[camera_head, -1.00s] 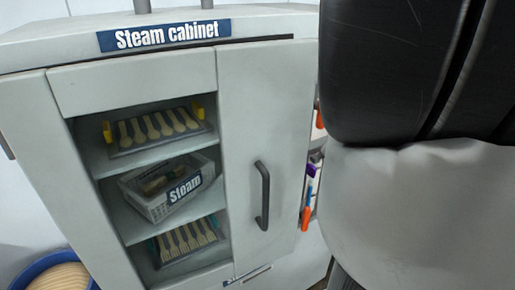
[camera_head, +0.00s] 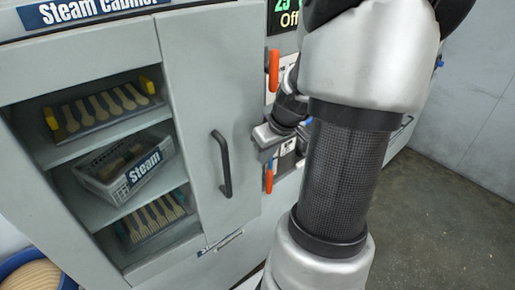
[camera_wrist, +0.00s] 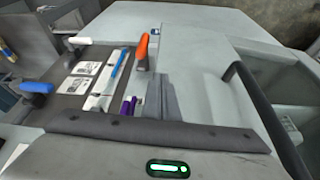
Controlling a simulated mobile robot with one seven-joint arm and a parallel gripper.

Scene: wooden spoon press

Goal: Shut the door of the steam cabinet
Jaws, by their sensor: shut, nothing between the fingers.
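The steam cabinet (camera_head: 90,40) is grey, with an open front on the left showing its shelves. Its grey door panel (camera_head: 200,70) stands to the right of that opening, with a dark upright bar handle (camera_head: 224,165). In the wrist view the handle (camera_wrist: 262,108) is at the right, and the door (camera_wrist: 205,85) fills the middle. My gripper (camera_head: 260,135) is at the door's right edge, right of the handle and apart from it. Its fingers (camera_wrist: 163,92) are shut and empty in the wrist view. Whether they touch the door edge cannot be told.
Shelves hold trays of wooden spoons (camera_head: 100,108) and forks, and a grey basket (camera_head: 125,170) marked Steam. A blue-rimmed bowl (camera_head: 40,270) stands at lower left. A machine with orange handles (camera_head: 273,70) and a display (camera_head: 287,15) is right of the door. Floor at right is clear.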

